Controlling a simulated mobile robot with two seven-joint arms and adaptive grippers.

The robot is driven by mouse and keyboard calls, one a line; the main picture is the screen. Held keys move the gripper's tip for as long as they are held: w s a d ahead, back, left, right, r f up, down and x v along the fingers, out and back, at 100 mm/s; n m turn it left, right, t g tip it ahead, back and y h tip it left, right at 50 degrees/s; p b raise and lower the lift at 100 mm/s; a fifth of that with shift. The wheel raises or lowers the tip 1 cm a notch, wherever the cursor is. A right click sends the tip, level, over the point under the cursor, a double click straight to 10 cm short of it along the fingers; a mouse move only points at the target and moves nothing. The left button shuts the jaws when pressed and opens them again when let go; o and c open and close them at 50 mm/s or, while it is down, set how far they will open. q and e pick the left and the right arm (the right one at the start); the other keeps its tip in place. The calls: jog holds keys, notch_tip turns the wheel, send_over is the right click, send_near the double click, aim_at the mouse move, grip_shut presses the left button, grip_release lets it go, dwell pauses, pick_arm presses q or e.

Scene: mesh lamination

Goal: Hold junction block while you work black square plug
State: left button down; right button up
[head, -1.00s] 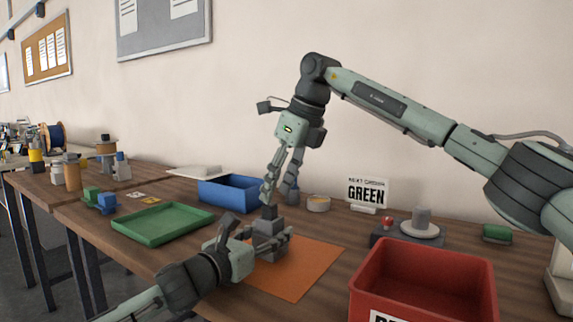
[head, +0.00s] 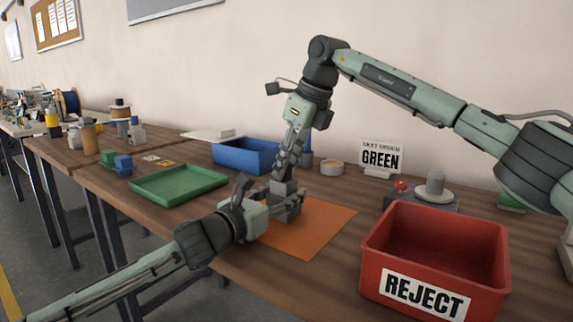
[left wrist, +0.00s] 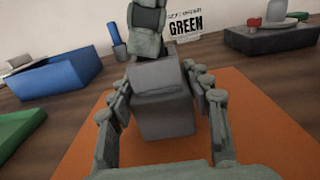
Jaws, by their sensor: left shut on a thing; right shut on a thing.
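The grey junction block (head: 287,211) stands on the orange mat (head: 316,236). My left gripper (head: 285,199) is shut around its sides; the left wrist view shows the block (left wrist: 166,119) between the two fingers. My right gripper (head: 285,174) comes down from above, shut, with its fingertips right over the top of the block. The black square plug is not clearly visible; it is hidden between the right fingertips and the block top. I cannot tell how deep it sits in the block.
A green tray (head: 180,199) and a blue bin (head: 245,170) lie to the left. A red REJECT bin (head: 380,273) stands at the front right.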

jog(key=shift+o, duration=1.2)
grip_shut()
jog(key=shift+r, duration=0.25)
jog(key=shift+r, duration=3.6)
pick_arm(q)
jog(key=c, duration=0.6)
grip_release()
